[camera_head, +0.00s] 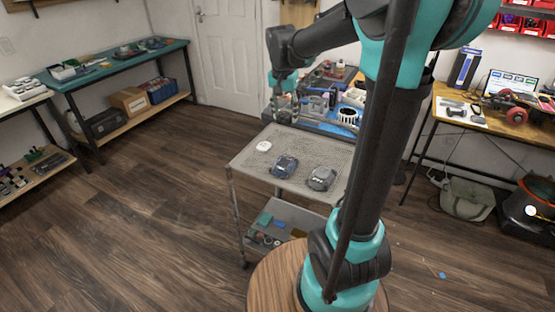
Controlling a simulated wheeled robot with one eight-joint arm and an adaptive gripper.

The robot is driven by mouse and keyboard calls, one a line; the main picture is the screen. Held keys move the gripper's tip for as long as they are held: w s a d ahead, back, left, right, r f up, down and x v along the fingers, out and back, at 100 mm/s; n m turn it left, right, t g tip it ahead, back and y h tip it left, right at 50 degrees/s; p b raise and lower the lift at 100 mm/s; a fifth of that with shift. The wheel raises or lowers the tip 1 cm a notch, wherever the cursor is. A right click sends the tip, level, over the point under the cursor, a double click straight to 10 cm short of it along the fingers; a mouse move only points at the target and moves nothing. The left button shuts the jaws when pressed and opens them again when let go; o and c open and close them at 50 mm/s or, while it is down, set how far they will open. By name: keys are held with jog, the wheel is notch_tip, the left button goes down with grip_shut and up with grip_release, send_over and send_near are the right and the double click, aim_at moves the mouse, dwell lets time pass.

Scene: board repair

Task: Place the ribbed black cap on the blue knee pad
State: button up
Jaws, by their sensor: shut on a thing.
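The blue knee pad (285,166) lies on the perforated top of a grey metal cart (252,160). A darker grey knee pad (321,178) lies to its right. My gripper (285,112) points down above the far side of the cart, beyond the blue knee pad and well apart from it. It is shut on a small dark thing, which looks like the ribbed black cap (286,118). Its ribs are too small to make out, and the fingers hide part of it.
A white round item (264,146) sits left of the blue knee pad. A cluttered workbench (310,127) stands behind the cart. The cart's lower shelf (290,219) holds small items. My arm hides the area right of the cart. The floor on the left is clear.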

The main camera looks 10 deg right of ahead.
aim_at(285, 162)
notch_tip(285, 162, down, 18)
dwell(0.5)
jog(key=o, duration=0.9)
jog(key=shift+f, duration=0.1)
jog(key=shift+o, duration=0.2)
notch_tip(285, 162, up, 12)
jog(key=s, duration=0.1)
jog(key=s+d+f+n+t, duration=0.1)
jog(key=s+f, duration=0.4)
jog(key=s, duration=0.5)
jog(key=s+d+f+n+t+y, duration=0.1)
jog(key=s+d+f+n, duration=0.2)
jog(key=s, duration=0.7)
jog(key=f+n, duration=0.1)
jog(key=n, duration=0.1)
jog(key=shift+s+f+n+t, duration=0.3)
jog(key=shift+s+f+t, duration=0.05)
jog(key=shift+s+t, duration=0.05)
jog(key=shift+d, duration=0.1)
